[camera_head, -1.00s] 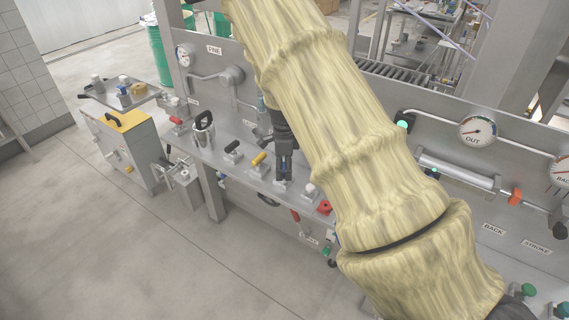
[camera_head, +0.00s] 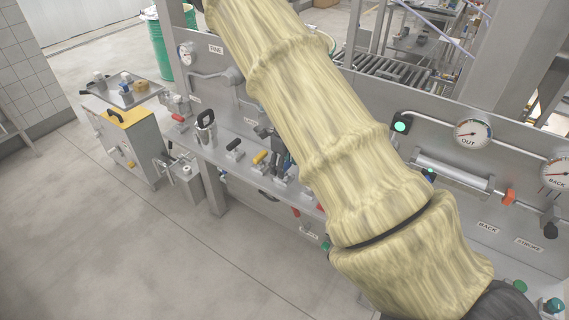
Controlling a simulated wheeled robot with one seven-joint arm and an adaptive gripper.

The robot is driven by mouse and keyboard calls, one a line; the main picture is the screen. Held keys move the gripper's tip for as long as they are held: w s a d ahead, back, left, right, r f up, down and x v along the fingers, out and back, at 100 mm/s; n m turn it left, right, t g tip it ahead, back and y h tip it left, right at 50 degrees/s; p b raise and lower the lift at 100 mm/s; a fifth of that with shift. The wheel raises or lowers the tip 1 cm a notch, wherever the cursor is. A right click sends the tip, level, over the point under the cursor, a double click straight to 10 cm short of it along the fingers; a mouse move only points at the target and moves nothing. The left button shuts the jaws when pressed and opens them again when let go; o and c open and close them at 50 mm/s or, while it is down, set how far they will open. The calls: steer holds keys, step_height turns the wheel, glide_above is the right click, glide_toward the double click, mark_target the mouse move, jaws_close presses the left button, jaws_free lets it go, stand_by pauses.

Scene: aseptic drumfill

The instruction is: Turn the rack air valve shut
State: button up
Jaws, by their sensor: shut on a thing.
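My gripper (camera_head: 283,163) is dark and points down at the bench deck, partly hidden behind my cream-sleeved arm. Its jaws are shut on a small lever handle with a bluish part, in the row of bench valves. The grip itself is small and partly covered, and I cannot read a label that names this valve. To its left in the same row stand a yellow-handled valve (camera_head: 259,157) and a black-handled valve (camera_head: 234,144), both apart from the gripper.
A metal jug (camera_head: 206,127) stands on the deck farther left. The back panel carries an OUT gauge (camera_head: 472,134), a green lamp (camera_head: 400,127) and an orange handle (camera_head: 508,196). A yellow-topped cabinet (camera_head: 128,119) stands at left. The floor in front is clear.

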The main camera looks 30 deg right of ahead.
steer(key=shift+w+d+r, duration=0.1)
steer(key=shift+w+r, duration=0.1)
steer(key=o, duration=0.8)
steer(key=shift+o, duration=1.1)
steer(key=shift+s+f, duration=0.1)
steer(key=shift+f, duration=0.05)
step_height(320, 180, up, 12)
steer(key=shift+s, duration=0.1)
